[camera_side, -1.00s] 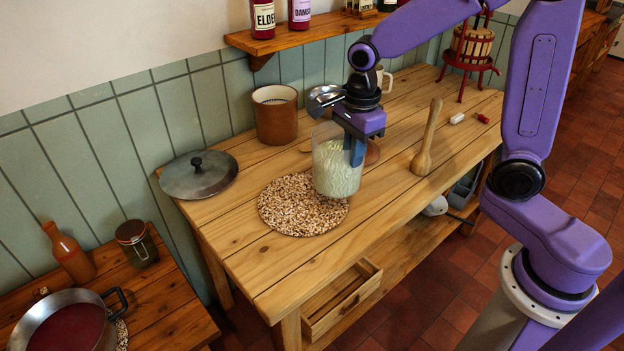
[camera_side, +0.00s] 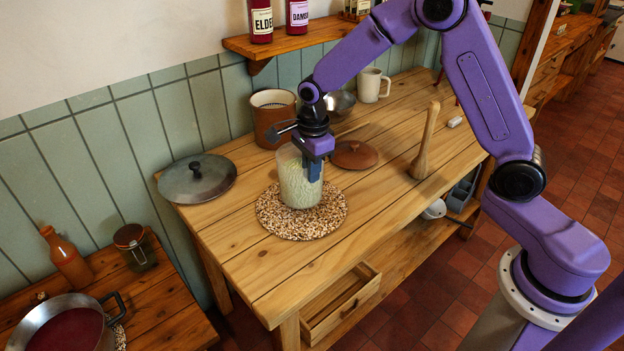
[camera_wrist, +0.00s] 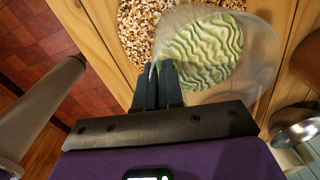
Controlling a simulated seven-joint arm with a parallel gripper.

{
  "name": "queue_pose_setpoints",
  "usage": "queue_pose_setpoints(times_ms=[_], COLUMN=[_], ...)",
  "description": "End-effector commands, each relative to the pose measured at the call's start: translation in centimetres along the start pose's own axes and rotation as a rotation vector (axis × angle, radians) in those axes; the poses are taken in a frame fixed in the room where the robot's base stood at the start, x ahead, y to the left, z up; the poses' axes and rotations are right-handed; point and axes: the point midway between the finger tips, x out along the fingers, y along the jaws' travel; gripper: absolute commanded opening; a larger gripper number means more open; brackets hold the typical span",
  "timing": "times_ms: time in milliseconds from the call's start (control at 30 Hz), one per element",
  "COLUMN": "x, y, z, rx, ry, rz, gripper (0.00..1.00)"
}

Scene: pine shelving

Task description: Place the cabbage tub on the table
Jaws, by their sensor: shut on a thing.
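The cabbage tub (camera_side: 299,184) is a clear tub with pale green shredded contents. It stands upright over the round speckled mat (camera_side: 270,222) on the wooden table (camera_side: 238,262); I cannot tell whether its base touches the mat. In the wrist view the tub (camera_wrist: 205,50) shows from above with its wavy green contents, and the mat (camera_wrist: 140,22) lies beneath it. My gripper (camera_side: 315,172) is shut on the tub's wall at its right side. In the wrist view my gripper's fingers (camera_wrist: 157,80) are close together at the rim.
A grey lid (camera_side: 197,180) lies left of the mat. A brown crock (camera_side: 272,115) stands behind, a small brown lid (camera_side: 354,154) to the right, and a wooden pestle (camera_side: 427,140) stands further right. The table front is clear. A drawer (camera_side: 342,300) is open below.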

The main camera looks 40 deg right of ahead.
Motion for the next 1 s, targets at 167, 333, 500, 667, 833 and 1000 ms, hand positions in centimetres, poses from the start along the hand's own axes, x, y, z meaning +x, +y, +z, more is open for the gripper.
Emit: queue_pose_setpoints(times_ms=[167, 333, 500, 667, 833, 1000], x=[2.4, 2.9, 2.9, 3.2, 3.2, 3.2], y=[0.2, 0.1, 0.1, 0.2, 0.2, 0.2], z=[0.0, 0.0, 0.0, 0.0, 0.0, 0.0], rx=[-0.002, -0.001, 0.0, -0.001, -0.001, -0.001], ry=[0.001, -0.001, -0.001, 0.0, 0.001, 0.001], rz=[0.002, -0.001, -0.001, 0.0, 0.001, 0.001], gripper=[0.0, 0.0, 0.0, 0.0, 0.33, 0.33])
